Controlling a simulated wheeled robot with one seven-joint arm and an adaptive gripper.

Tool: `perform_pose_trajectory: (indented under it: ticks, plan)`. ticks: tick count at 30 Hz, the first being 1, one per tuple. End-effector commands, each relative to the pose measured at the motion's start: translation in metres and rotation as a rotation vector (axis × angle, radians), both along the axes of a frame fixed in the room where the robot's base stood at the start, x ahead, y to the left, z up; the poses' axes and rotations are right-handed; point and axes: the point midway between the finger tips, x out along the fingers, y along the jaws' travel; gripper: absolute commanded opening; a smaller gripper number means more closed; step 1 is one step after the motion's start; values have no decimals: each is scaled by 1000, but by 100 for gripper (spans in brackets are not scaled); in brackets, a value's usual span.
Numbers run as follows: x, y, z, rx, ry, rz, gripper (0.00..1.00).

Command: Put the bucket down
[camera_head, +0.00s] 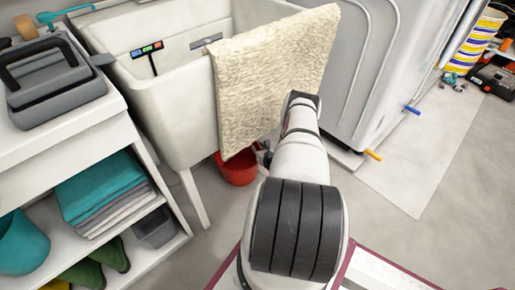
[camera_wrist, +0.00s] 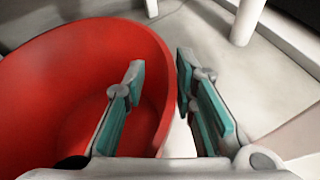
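The red bucket (camera_head: 238,172) shows in the head view below the sink, behind my arm and partly hidden by the hanging towel. It appears to be at floor level, but its base is not clear. In the wrist view the bucket (camera_wrist: 85,75) fills the left side, with its open top facing the camera. My gripper (camera_wrist: 159,76) has its fingers spread around the bucket's rim. The left finger is inside the bucket and the right finger is outside, close to the wall. A gap shows between the left finger and the wall. The fingers are hidden in the head view.
A white sink (camera_head: 165,105) and a hanging beige towel (camera_head: 272,75) are above the bucket. A shelf unit (camera_head: 75,138) with folded towels stands at left, and a grey appliance (camera_head: 385,60) at right. The grey floor (camera_head: 440,225) is open at the lower right.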

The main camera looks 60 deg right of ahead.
Motion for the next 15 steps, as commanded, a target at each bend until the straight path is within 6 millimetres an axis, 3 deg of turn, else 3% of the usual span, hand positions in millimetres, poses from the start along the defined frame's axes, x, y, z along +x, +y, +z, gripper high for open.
perform_pose_trajectory:
  ticks: [5, 15]
  plan:
    - [-16, 9, 10, 1, 2, -2, 25]
    - [-69, 43, 37, 2, 1, -1, 25]
